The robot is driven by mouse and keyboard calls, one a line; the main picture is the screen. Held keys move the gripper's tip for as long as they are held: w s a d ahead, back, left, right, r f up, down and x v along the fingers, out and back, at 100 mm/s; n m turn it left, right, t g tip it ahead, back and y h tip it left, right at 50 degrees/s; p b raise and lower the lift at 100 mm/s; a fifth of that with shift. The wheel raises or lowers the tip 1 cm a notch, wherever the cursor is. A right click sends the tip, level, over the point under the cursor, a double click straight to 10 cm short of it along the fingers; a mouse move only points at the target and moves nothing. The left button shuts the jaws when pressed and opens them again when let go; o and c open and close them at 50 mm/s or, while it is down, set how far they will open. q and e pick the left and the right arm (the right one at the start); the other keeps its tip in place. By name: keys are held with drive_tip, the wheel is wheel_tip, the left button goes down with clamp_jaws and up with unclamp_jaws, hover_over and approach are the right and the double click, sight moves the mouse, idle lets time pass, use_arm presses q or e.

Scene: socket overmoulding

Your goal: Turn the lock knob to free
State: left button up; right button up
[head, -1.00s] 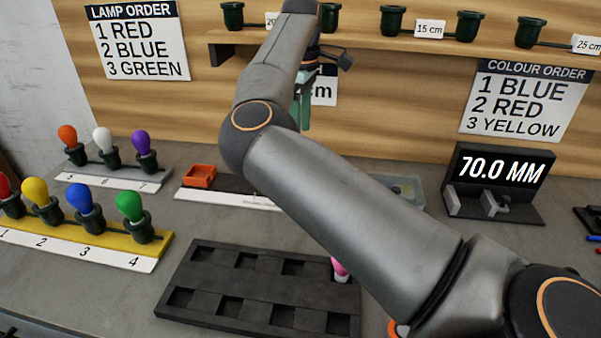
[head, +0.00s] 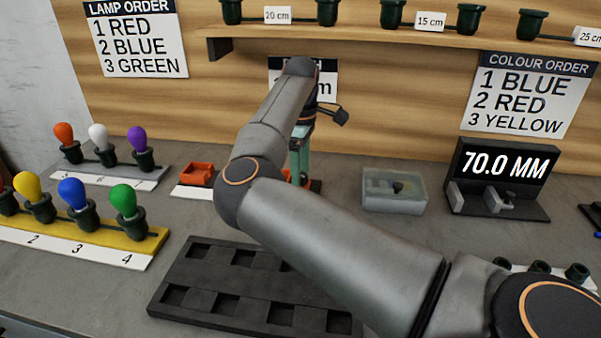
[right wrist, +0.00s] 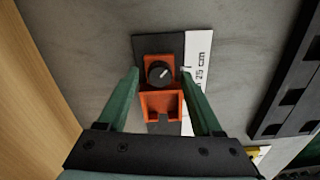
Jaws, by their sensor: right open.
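The lock knob (right wrist: 158,73) is a round black knob on an orange fixture (right wrist: 161,104). Its white mark points to the upper right in the right wrist view. My right gripper (right wrist: 160,74) is open, with its green fingers on either side of the knob and visible gaps to both. I cannot tell how high the fingertips are above it. In the head view the right gripper (head: 300,165) points down at the back of the bench. My arm hides most of the fixture and the knob there. My left gripper is not in view.
A second orange part (head: 197,174) stands left of my arm. A clear-lidded box (head: 393,207) is to the right. A black slotted tray (head: 222,275) lies in front; lamps stand at the left.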

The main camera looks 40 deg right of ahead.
drive_tip(key=shift+f, duration=0.2)
clamp_jaws()
idle(0.5)
